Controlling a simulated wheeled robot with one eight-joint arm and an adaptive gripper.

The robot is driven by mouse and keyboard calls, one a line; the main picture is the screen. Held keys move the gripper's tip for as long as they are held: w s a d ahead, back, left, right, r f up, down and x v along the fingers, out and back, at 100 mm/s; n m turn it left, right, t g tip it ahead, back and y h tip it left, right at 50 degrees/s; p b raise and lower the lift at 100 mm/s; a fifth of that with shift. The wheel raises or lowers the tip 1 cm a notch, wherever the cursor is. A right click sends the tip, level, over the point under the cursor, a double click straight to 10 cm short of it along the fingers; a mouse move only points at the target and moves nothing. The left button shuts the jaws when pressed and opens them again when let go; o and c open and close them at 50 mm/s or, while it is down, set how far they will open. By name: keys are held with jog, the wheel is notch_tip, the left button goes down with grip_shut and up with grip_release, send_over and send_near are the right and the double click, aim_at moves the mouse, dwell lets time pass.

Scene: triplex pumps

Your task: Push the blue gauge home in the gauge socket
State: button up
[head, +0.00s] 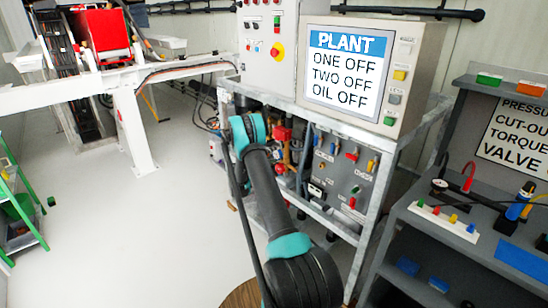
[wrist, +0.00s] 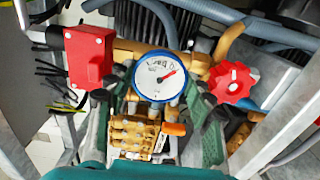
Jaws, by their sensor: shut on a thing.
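The blue gauge (wrist: 160,75), a white dial with a blue rim and a red needle, faces the camera in the wrist view. My gripper (wrist: 158,88) has a dark-tipped finger on each side of the gauge and is shut on it. The gauge sits over brass pipework. The gauge socket is hidden behind the gauge, so I cannot tell how deep the stem sits. In the head view my arm reaches into the pump frame, and the gripper and gauge are hidden there.
A red box (wrist: 90,55) stands close left of the gauge and a red handwheel (wrist: 233,82) close right. A brass block (wrist: 133,132) and an orange-tipped lever (wrist: 174,129) lie below. The plant panel (head: 345,72) stands above the frame; a grey bench (head: 470,235) is at right.

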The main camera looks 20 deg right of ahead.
jog(key=shift+w+d, duration=0.15)
jog(key=shift+d, duration=0.25)
jog(key=o, duration=1.6)
jog(key=shift+a, duration=0.1)
jog(key=v, duration=1.2)
